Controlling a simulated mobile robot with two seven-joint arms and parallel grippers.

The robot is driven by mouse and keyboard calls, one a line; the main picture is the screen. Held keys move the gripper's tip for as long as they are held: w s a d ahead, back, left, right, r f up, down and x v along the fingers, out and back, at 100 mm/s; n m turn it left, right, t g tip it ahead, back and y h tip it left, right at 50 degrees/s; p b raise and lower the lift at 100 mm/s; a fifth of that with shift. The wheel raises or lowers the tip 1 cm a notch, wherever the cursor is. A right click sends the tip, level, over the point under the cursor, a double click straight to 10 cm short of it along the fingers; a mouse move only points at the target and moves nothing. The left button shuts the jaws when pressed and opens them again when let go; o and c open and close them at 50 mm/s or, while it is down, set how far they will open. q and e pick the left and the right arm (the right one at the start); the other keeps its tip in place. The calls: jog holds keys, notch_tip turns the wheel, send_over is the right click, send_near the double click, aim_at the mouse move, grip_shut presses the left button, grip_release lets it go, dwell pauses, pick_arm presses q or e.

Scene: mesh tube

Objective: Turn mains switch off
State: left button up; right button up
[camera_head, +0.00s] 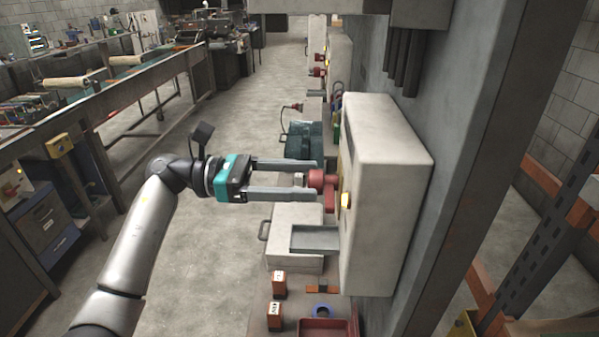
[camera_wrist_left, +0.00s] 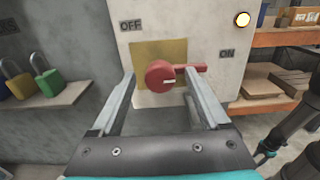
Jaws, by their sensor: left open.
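The mains switch is a red rotary knob (camera_wrist_left: 160,76) with a red lever (camera_wrist_left: 190,68) that points right, towards the ON label (camera_wrist_left: 226,53). An OFF label (camera_wrist_left: 130,25) sits at the upper left. The knob is mounted on a yellowish plate (camera_wrist_left: 148,52) on a grey switch box (camera_head: 385,200), and it also shows in the head view (camera_head: 317,179). My left gripper (camera_head: 318,178) is open, its two fingers spread on either side of the knob. Contact with the knob cannot be told. My right gripper is not in view.
A lit yellow lamp (camera_wrist_left: 242,19) is on the box face. Padlocks (camera_wrist_left: 48,81) stand on a shelf at the left in the wrist view. Below the box are a grey case (camera_head: 294,258), orange-and-white blocks (camera_head: 279,284) and a red tray (camera_head: 326,328).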

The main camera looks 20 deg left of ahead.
pick_arm(q)
jog(key=shift+d, duration=0.1)
jog(key=shift+c, duration=0.4)
grip_shut()
